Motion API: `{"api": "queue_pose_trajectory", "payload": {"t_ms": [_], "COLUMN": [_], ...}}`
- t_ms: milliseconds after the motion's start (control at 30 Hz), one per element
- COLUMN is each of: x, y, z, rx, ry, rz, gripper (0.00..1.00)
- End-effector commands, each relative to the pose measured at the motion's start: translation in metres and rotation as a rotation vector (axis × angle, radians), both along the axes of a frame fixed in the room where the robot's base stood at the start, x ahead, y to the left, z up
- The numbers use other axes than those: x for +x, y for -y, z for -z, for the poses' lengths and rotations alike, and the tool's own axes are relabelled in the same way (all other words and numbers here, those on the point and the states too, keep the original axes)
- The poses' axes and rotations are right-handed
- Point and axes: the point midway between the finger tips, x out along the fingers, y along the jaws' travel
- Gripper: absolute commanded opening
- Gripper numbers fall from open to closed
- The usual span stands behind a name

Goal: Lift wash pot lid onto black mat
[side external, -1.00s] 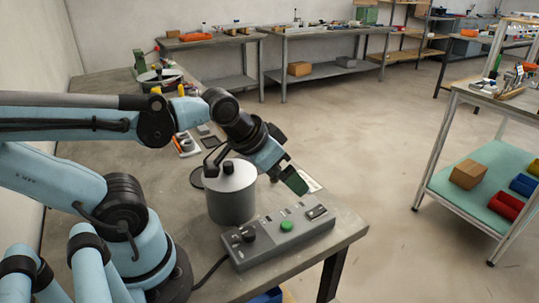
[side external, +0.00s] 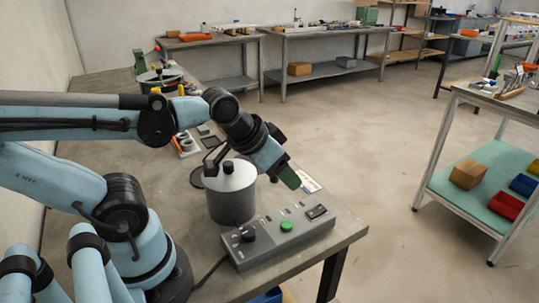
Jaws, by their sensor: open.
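The wash pot (side external: 231,205) is a grey cylinder standing upright on the bench. Its grey lid (side external: 240,179) sits on top, with a small black knob. My gripper (side external: 286,175) is tilted down to the right of the pot, near lid height, and appears apart from the lid. It is open and holds nothing that I can see. One dark green fingertip shows clearly; the other finger is hard to make out.
A grey control box (side external: 280,236) with a green button and black knob sits in front of the pot, near the bench edge. A tray of small parts (side external: 185,144) and a round dark-topped vessel (side external: 160,80) stand farther back. Open floor lies to the right.

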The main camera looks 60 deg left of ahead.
Motion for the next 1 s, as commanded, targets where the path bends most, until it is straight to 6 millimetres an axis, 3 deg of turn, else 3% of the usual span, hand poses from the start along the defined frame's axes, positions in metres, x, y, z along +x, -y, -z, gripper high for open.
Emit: {"api": "queue_pose_trajectory", "payload": {"t_ms": [167,400,633,767,1000], "x": [-0.003,-0.035,-0.062,-0.065,-0.065], "y": [-0.031,-0.094,-0.121,-0.123,-0.122], "z": [-0.017,-0.062,-0.091,-0.09,-0.056], "rx": [0.096,0.192,0.161,0.154,0.155], "ry": [-0.126,-0.441,-0.586,-0.603,-0.602], "rz": [0.059,0.291,0.471,0.501,0.503], "gripper": [0.57,0.57,0.57,0.57,0.57]}}
